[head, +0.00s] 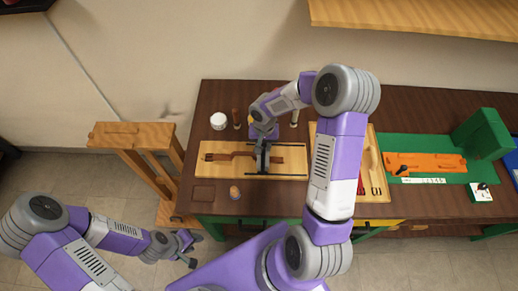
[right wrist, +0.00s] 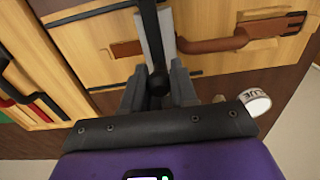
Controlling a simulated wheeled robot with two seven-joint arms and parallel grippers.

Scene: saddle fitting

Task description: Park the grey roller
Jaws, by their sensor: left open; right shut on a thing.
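My right gripper (head: 263,142) points down over a pale wooden board (head: 205,170) on the dark table. It is shut on a dark-handled tool (right wrist: 157,84) with a grey part, seemingly the grey roller; its lower end is largely hidden in the head view. I cannot tell whether the tool touches the strap. My left gripper (head: 190,248) is open and empty, off the table's front left side.
A square outline (head: 202,192) and a small orange-brown round thing (head: 235,194) are at the front left of the table. A white pot (head: 218,120) and a brown upright piece (head: 236,118) stand behind the board. A green mat (head: 400,146) lies right. A wooden stand (head: 135,138) is left.

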